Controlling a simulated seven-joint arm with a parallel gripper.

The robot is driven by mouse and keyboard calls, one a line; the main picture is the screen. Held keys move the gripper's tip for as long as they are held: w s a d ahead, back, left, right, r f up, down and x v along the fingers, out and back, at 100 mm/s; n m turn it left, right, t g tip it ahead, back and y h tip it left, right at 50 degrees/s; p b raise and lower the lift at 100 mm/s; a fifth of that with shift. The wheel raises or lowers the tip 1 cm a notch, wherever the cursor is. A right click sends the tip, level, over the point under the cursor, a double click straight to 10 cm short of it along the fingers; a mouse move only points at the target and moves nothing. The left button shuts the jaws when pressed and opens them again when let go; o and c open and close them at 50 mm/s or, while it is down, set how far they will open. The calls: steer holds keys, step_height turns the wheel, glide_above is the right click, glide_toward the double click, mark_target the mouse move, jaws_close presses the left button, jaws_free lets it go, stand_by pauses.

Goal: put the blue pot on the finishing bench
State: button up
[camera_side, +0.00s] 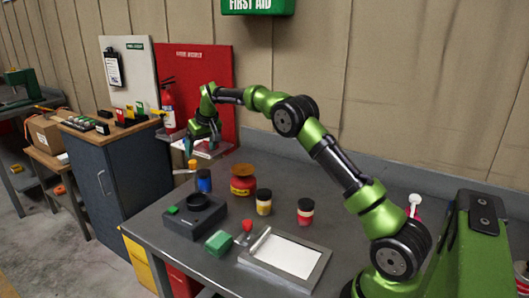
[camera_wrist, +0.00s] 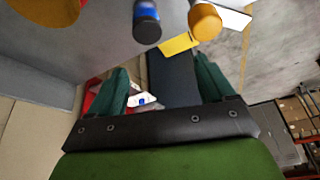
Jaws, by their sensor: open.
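The blue pot (camera_side: 204,181), with a dark top, stands upright on the grey workbench (camera_side: 170,222). In the wrist view the blue pot (camera_wrist: 147,22) is at the top edge, beyond the fingers and partly cut off. My gripper (camera_side: 203,142) hangs above the back left of the workbench, behind the pot and apart from it. In the wrist view my gripper (camera_wrist: 163,82) has its two green fingers spread with nothing held between them. No label marks a finishing bench; I cannot tell which surface it is.
An orange-topped pot (camera_side: 192,166) stands close to the blue one. A red jar (camera_side: 243,180), a yellow pot (camera_side: 264,202) and a red pot (camera_side: 305,212) stand right. A dark device (camera_side: 194,214) is in front. A cluttered blue cabinet (camera_side: 105,182) stands left across a gap.

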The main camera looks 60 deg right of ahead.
steer(key=s+a+r+t+y, duration=0.1)
steer(key=s+a+r+y, duration=0.1)
steer(key=s+a+r, duration=1.15)
steer(key=s+a+f, duration=0.1)
steer(key=s+a, duration=0.1)
steer(key=s, duration=0.6)
steer(key=s+a+f+t, duration=0.1)
steer(key=s+a+f, duration=0.1)
steer(key=s, duration=0.6)
steer(key=s+a+f+y, duration=0.1)
steer(key=s+a+f, duration=0.1)
steer(key=s, duration=0.7)
steer(key=shift+a+f+t, duration=0.2)
steer(key=shift+a+t, duration=0.1)
steer(key=shift+a, duration=0.35)
